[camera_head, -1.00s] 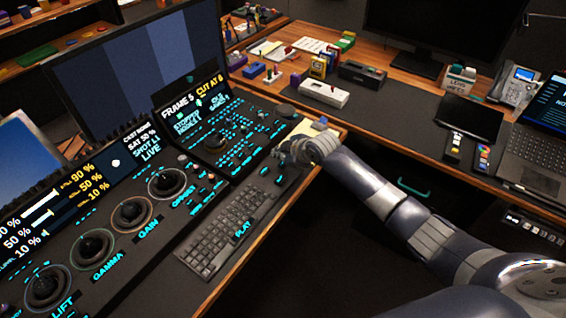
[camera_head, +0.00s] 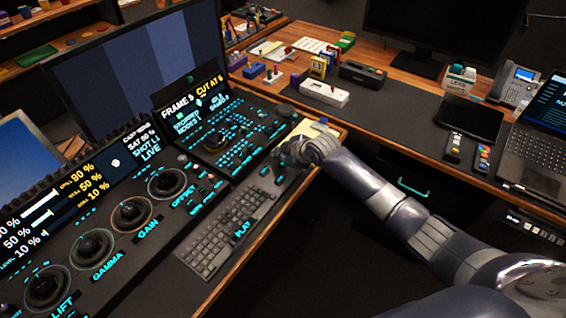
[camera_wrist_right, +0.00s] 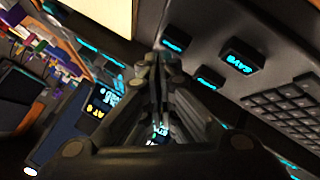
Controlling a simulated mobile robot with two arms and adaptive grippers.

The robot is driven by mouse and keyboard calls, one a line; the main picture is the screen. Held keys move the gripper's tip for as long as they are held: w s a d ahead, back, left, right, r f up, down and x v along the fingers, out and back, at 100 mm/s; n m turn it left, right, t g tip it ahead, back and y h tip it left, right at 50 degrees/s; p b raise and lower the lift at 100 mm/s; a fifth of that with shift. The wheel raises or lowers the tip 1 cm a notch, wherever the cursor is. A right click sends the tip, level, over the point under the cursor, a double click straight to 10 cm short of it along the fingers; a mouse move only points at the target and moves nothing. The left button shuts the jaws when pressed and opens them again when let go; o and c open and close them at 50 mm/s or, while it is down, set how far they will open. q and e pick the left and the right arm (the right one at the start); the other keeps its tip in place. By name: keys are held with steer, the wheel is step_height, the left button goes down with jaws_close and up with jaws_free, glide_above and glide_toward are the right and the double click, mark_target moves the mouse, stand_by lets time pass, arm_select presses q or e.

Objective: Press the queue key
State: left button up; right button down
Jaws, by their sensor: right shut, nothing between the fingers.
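My right gripper (camera_head: 285,153) is over the right end of the console, beside the keyboard's far end. In the right wrist view its fingers (camera_wrist_right: 158,60) are shut together with nothing between them. Beyond the fingertips is a raised dark key (camera_wrist_right: 240,58) with a glowing cyan label that looks like "SAVE", upside down. Smaller cyan labels (camera_wrist_right: 208,82) glow beside it. I cannot read any label as "queue"; the gripper hides part of the panel. I cannot tell whether the fingertips touch the panel. My left gripper is out of view.
The trackball panel (camera_head: 125,262) with several ringed balls fills the left. A keyboard (camera_head: 222,240) lies in front of it. A small console (camera_head: 213,172) with a lit screen stands behind my gripper. A pale pad (camera_wrist_right: 102,14) lies close by. The side desk holds a white box (camera_head: 322,92).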

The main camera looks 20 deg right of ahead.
mark_target(281, 164)
steer(key=shift+f, duration=0.25)
steer(key=shift+f+b, duration=0.35)
steer(key=shift+f, duration=0.25)
stand_by(0.8)
steer(key=shift+r, duration=0.15)
steer(key=shift+r+p, duration=0.85)
steer(key=shift+p, duration=0.15)
step_height(281, 164, up, 5)
steer(key=p, duration=0.4)
steer(key=shift+p, duration=0.4)
